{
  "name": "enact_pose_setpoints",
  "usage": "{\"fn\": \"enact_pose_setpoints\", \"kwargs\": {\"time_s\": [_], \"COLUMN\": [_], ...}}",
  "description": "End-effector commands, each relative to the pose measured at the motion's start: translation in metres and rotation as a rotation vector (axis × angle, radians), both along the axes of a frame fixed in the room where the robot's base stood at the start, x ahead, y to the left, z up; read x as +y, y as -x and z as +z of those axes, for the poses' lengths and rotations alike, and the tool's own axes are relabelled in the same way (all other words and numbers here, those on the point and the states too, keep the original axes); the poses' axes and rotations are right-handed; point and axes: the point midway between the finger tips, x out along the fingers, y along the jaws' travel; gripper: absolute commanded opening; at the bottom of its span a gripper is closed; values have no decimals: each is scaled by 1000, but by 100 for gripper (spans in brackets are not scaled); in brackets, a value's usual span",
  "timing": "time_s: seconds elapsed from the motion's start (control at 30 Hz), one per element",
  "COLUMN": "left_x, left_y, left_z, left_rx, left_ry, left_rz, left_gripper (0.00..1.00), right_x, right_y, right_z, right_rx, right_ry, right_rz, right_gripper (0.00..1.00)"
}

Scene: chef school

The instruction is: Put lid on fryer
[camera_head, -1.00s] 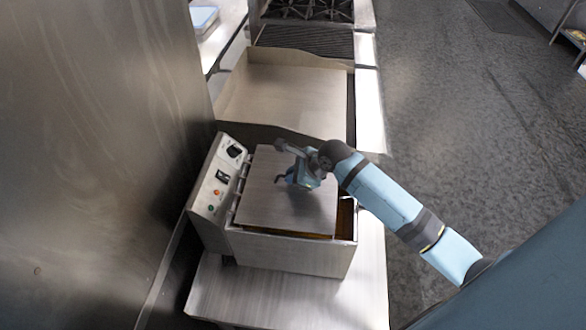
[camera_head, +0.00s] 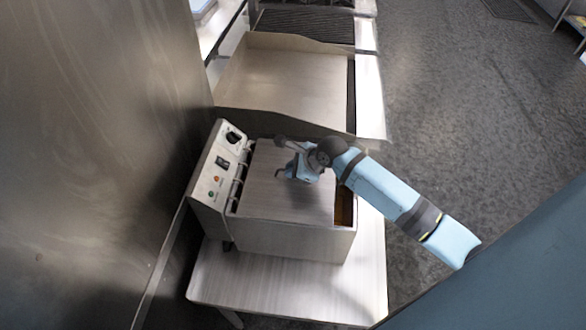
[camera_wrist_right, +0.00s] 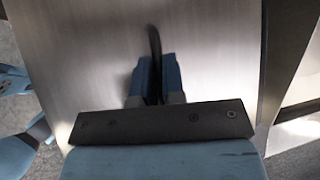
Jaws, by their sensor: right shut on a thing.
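The fryer (camera_head: 290,241) is a metal box on a small table, with a control panel (camera_head: 215,178) on its left side. The flat metal lid (camera_head: 265,195) lies over most of the fryer's top; a strip of the opening (camera_head: 344,206) shows along its right edge. My right gripper (camera_head: 290,176) is over the lid. In the right wrist view my right gripper (camera_wrist_right: 153,85) is shut on the lid's dark handle (camera_wrist_right: 154,45), with the lid's brushed surface (camera_wrist_right: 90,60) behind it. I cannot tell whether the lid rests fully on the rim. My left gripper is not in the head view.
The fryer's table (camera_head: 290,285) has bare room in front. A metal-walled counter (camera_head: 290,85) stands behind the fryer, with a grill (camera_head: 305,25) beyond. A tall metal wall (camera_head: 90,150) is close on the left. Open floor (camera_head: 470,110) lies to the right.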

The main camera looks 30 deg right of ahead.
Motion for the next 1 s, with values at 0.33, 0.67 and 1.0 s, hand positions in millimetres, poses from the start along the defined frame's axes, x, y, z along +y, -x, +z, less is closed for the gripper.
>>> {"fn": "enact_pose_setpoints", "kwargs": {"time_s": [0.33,0.67,1.0], "left_x": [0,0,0], "left_y": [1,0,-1], "left_z": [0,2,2], "left_rx": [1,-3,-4], "left_ry": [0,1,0], "left_rz": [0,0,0], "left_gripper": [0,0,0], "right_x": [0,0,-1], "right_y": [0,0,2], "right_z": [-6,-9,-9], "right_rx": [-2,-1,0], "right_ry": [-1,0,0], "right_rz": [0,0,0], "right_gripper": [0,40,40]}}
